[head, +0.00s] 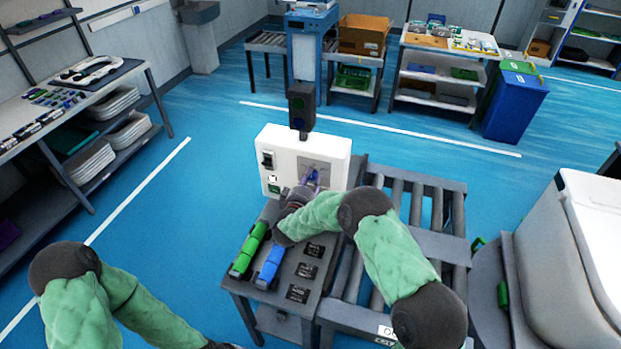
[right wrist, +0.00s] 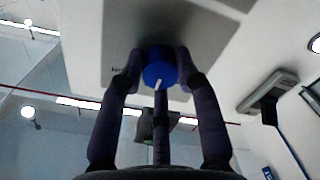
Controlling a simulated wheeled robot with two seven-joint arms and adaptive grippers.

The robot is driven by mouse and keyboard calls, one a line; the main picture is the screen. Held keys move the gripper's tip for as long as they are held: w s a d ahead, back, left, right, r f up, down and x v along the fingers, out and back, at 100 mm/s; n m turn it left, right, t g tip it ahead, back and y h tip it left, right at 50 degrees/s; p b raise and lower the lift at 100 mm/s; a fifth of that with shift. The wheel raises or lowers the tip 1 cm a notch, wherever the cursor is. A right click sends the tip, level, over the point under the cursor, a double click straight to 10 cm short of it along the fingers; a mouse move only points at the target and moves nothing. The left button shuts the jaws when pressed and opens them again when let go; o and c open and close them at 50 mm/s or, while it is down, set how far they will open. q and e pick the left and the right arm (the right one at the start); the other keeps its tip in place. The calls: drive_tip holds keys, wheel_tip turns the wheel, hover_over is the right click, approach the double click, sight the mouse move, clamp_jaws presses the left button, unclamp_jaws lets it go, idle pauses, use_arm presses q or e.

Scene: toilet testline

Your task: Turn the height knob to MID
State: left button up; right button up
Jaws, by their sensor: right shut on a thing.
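The height knob (right wrist: 160,66) is a round blue knob on a grey panel, seen from below in the right wrist view. A short white mark shows on its lower edge. My right gripper (right wrist: 158,72) has its fingers around the knob, closed on its sides. In the head view my right gripper (head: 311,180) reaches the grey plate on the white control box (head: 338,148), and it hides the knob there. Any setting labels around the knob are too small or hidden to read. My left arm is low at the left, and its gripper is out of the picture.
A green tool (head: 249,250) and a blue tool (head: 270,266) lie on the dark stand (head: 318,240) before the box, beside several black labels. A roller conveyor (head: 440,215) runs at the right. A white toilet unit (head: 590,240) stands far right. The blue floor at left is clear.

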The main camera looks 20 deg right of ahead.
drive_tip(key=shift+s+f, duration=0.1)
drive_tip(key=shift+f, duration=0.2)
drive_tip(key=o, duration=0.9)
drive_tip(key=shift+o, duration=1.2)
drive_tip(key=shift+r, duration=0.15)
drive_tip(key=v, duration=1.2)
